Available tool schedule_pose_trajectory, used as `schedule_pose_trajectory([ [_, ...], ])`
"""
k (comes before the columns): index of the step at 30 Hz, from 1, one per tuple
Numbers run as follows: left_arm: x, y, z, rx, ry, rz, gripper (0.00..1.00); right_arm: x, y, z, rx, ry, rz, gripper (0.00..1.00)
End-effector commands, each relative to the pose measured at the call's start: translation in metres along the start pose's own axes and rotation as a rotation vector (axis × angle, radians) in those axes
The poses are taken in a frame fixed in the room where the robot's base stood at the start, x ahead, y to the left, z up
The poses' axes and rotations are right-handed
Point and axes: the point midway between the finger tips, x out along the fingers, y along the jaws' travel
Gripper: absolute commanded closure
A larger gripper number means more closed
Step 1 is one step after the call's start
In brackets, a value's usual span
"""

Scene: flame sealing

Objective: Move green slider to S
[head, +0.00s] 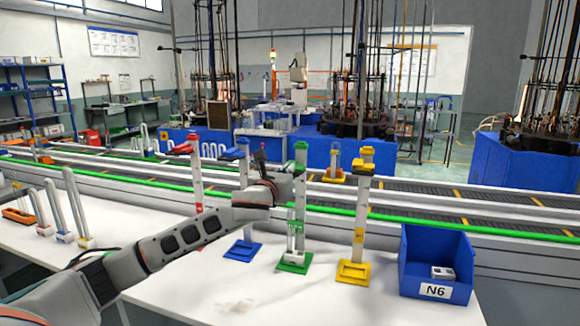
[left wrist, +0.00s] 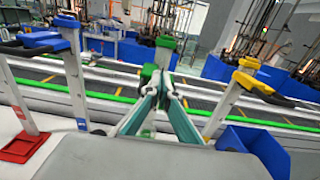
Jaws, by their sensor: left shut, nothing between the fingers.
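The green stand (head: 301,215) stands upright on the white table, with a green base and a green top. The green slider (head: 298,170) is high on its post, below the top; it also shows in the left wrist view (left wrist: 149,72). My left gripper (head: 284,186) is beside the upper post. In the left wrist view its fingers (left wrist: 163,80) are shut and empty, close to the slider; I cannot tell whether they touch it. I cannot make out an S mark. My right gripper is not in view.
Red (head: 197,185), blue (head: 245,205) and yellow (head: 359,215) stands flank the green one. Clear tubes (head: 292,238) stand at the green base. A blue N6 bin (head: 410,270) is at the right. The conveyor (head: 440,215) runs behind. The table's front middle is clear.

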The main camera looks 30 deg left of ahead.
Motion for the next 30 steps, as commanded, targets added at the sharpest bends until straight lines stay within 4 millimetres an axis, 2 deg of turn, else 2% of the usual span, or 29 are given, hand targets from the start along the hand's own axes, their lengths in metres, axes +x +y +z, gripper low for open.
schedule_pose_trajectory([
  [30, 0.0, 0.0, -0.04, 0.002, 0.004, 0.0, 1.0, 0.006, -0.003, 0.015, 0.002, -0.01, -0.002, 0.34],
])
